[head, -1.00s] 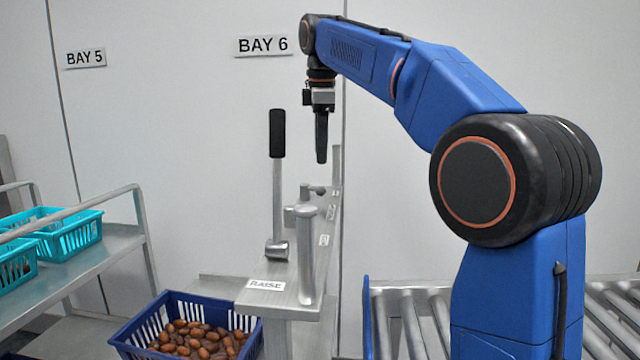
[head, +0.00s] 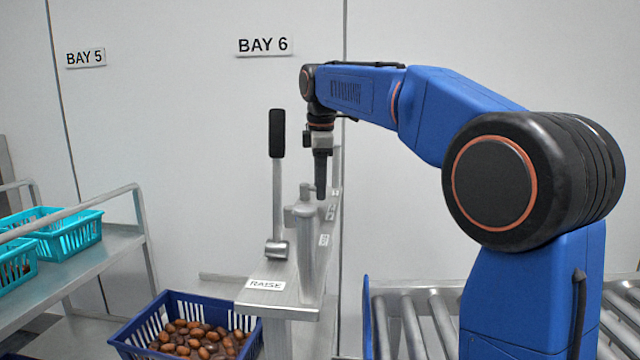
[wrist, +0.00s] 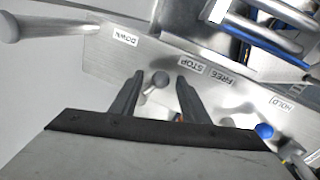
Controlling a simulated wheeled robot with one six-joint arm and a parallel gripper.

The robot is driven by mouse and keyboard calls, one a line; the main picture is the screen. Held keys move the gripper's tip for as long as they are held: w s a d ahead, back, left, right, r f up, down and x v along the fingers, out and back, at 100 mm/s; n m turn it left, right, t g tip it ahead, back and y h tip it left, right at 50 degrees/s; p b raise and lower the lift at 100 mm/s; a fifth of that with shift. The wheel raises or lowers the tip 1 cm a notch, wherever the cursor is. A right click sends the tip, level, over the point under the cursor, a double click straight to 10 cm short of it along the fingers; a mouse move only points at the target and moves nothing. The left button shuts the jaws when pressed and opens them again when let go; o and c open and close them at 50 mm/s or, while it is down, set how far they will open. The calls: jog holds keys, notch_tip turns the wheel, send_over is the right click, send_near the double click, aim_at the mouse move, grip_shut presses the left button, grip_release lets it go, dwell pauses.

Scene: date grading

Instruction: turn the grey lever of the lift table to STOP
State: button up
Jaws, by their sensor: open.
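My gripper (head: 320,196) points straight down over the lift table's metal control panel (head: 292,275), its jaws open. In the wrist view the open fingers (wrist: 160,76) stand on either side of a small grey lever with a rounded knob (wrist: 161,78). I cannot tell whether they touch it. The STOP label (wrist: 193,62) is just right of the fingertips, with the FREE label (wrist: 221,75) beyond it. The DOWN label (wrist: 125,38) is to the upper left. In the head view my gripper hides part of the small lever.
A tall lever with a black grip (head: 276,134) stands near the RAISE label (head: 266,285). A thick grey post (head: 306,245) rises beside it. A blue knob (wrist: 264,131) lies near the HOLD label (wrist: 283,103). A blue crate of dates (head: 140,340) sits below left; rollers (head: 410,320) lie right.

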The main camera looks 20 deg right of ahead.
jog(key=c, duration=1)
jog(key=shift+s+a+m+h, duration=0.25)
jog(key=shift+a+m, duration=0.25)
jog(key=shift+m, duration=0.7)
jog(key=shift+s+a+m+h, duration=0.2)
jog(key=shift+a+m, duration=0.3)
jog(key=shift+m, duration=0.7)
jog(key=o, duration=1)
jog(key=shift+a, duration=0.1)
jog(key=shift+r, duration=0.1)
